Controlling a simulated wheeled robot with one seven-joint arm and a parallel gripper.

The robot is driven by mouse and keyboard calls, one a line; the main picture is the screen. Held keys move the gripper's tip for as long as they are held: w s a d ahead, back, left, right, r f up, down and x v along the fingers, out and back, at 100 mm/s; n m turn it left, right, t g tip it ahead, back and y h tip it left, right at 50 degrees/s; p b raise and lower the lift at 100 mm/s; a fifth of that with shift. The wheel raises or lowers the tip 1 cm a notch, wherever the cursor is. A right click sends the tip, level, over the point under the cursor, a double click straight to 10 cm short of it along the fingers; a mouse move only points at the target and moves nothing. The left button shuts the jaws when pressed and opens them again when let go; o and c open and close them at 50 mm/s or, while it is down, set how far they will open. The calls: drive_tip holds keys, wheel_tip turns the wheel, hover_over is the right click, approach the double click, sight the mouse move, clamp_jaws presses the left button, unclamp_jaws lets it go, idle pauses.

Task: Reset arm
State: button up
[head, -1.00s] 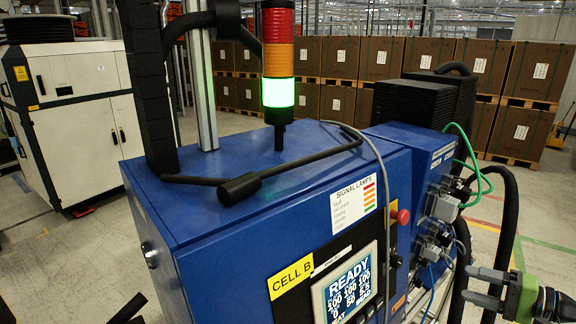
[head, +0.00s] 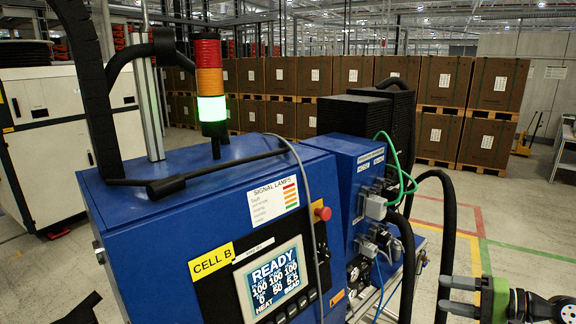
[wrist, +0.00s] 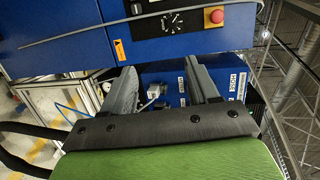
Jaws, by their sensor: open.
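My gripper (head: 458,298) shows at the lower right of the head view, to the right of the blue drum pump cabinet (head: 190,220) and apart from it. In the wrist view my gripper (wrist: 165,85) has its two grey fingers spread, with nothing between them. The blue cabinet (wrist: 65,48) lies beyond the fingers in the wrist view. Its screen (head: 272,280) reads READY, and the yellow label (head: 212,262) reads CELL B. The signal tower (head: 211,80) on top glows green. A red button (head: 323,213) sits on the front; it also shows in the wrist view (wrist: 215,16).
Black hoses (head: 447,235) and green cables (head: 397,160) hang at the cabinet's right side, close to my gripper. Stacked brown boxes (head: 350,80) on pallets stand behind. A white cabinet (head: 60,140) stands at the left. The floor at the right is open, with coloured lines.

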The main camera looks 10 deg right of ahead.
drive_tip(key=w+a+n+g+h+b, duration=0.15)
drive_tip(key=w+a+g, duration=0.25)
drive_tip(key=a, duration=0.7)
drive_tip(key=w+a+n+g+h, duration=0.1)
drive_tip(key=w+a+n+g, duration=0.25)
drive_tip(key=a, duration=0.75)
drive_tip(key=s+a+n+g+h, duration=0.2)
drive_tip(key=s+a+h, duration=0.35)
drive_tip(key=a, duration=0.55)
drive_tip(key=s+n+t+h+b, duration=0.2)
drive_tip(key=s+t, duration=0.2)
drive_tip(key=s, duration=1.5)
drive_tip(key=shift+s+r+n+h, duration=0.25)
drive_tip(key=shift+r+n+h, duration=0.05)
drive_tip(key=shift+h, duration=0.1)
drive_tip(key=shift+s, duration=0.1)
drive_tip(key=shift+c, duration=0.2)
